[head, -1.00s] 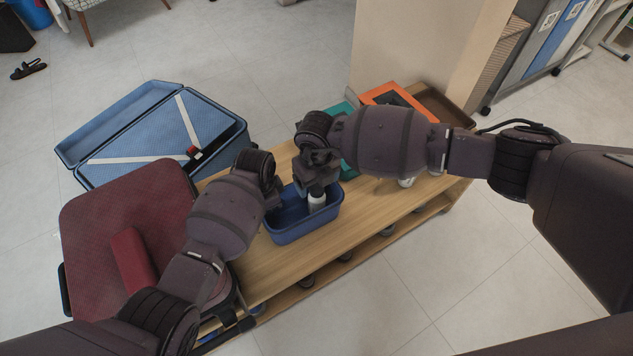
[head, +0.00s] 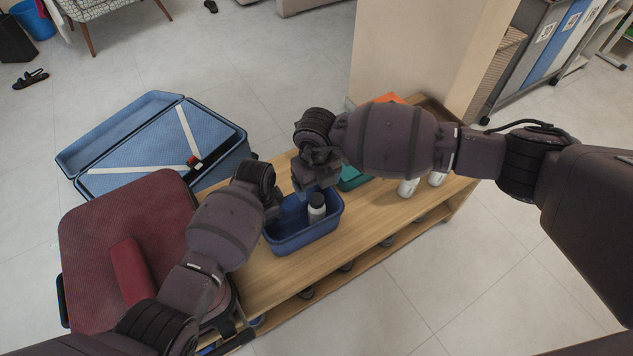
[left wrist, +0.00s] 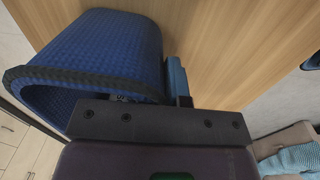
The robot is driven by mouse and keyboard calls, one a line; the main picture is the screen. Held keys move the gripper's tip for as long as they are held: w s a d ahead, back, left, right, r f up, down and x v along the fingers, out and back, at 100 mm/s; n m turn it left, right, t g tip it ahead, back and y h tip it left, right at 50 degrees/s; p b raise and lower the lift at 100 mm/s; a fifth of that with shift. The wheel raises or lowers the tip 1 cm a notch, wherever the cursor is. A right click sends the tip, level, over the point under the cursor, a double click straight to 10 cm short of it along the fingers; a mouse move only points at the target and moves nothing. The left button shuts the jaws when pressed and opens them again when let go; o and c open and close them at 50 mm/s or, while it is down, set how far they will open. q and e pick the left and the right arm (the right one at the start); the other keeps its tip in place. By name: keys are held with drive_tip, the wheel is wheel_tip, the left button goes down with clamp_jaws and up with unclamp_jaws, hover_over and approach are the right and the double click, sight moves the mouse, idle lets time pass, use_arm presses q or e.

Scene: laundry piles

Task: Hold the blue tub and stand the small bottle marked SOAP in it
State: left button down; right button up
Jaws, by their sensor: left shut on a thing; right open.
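The blue tub (head: 303,236) stands on the wooden bench in the head view. A small white bottle with a dark cap (head: 317,208) stands upright in the tub, near its right side; its label cannot be read. My left gripper (head: 271,211) is shut on the tub's left end, and the tub's blue wall (left wrist: 95,50) fills the upper left of the left wrist view. The left fingertips are mostly hidden. My right gripper (head: 312,188) is open above the tub, just behind and left of the bottle, and looks apart from it.
Two white bottles (head: 408,187) stand on the bench (head: 385,215) to the right, beside my right arm. A teal tray (head: 352,178) and an orange item (head: 390,99) lie behind that arm. An open blue suitcase (head: 150,135) and a maroon case (head: 125,225) are at left.

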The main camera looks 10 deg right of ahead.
use_arm(q)
drive_tip(key=c, duration=1.2)
unclamp_jaws()
